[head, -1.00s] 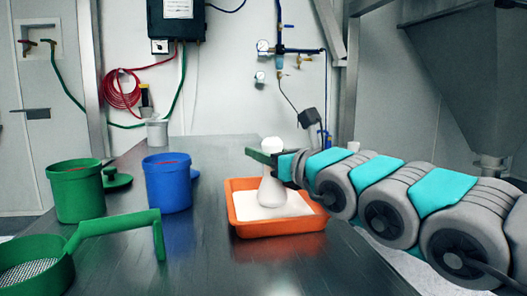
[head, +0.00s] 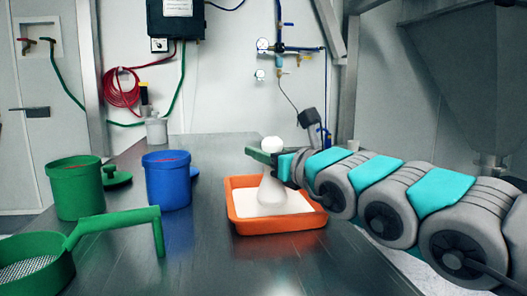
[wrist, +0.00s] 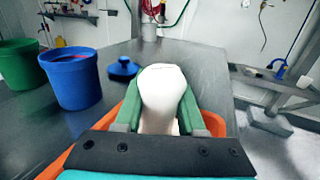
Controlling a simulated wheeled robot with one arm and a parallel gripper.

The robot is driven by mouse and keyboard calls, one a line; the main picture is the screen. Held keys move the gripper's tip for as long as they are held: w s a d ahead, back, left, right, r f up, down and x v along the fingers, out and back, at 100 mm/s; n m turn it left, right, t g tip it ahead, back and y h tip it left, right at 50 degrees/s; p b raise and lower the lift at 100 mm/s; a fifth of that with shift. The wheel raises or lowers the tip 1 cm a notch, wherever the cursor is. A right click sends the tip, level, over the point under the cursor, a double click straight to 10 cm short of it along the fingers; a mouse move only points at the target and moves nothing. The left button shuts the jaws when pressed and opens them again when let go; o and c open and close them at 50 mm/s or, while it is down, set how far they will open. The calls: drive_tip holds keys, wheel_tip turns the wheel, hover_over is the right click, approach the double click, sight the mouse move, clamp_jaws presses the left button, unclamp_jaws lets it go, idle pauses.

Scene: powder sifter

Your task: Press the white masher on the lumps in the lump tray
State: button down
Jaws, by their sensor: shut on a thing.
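The white masher (head: 272,190) stands upright in the orange lump tray (head: 276,229), its wide base down at the white fill. Its round knob shows above my gripper (head: 265,156). My gripper is shut on the masher's neck, with a green finger on each side, as the wrist view shows (wrist: 158,112). In the wrist view the masher's top (wrist: 163,82) hides its base and most of the tray. White material (head: 300,203) lies in the tray; I cannot make out single lumps.
A blue container (head: 168,183) and a green container (head: 76,190) stand left of the tray. A green sieve with a handle (head: 35,262) lies at the front left. A green lid (head: 117,177) is behind. The table front centre is clear.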

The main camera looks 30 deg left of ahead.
drive_tip(key=shift+f, duration=0.4)
idle(0.4)
wheel_tip(320, 180, up, 8)
drive_tip(key=p, duration=0.5)
drive_tip(key=shift+f, duration=0.15)
idle(1.3)
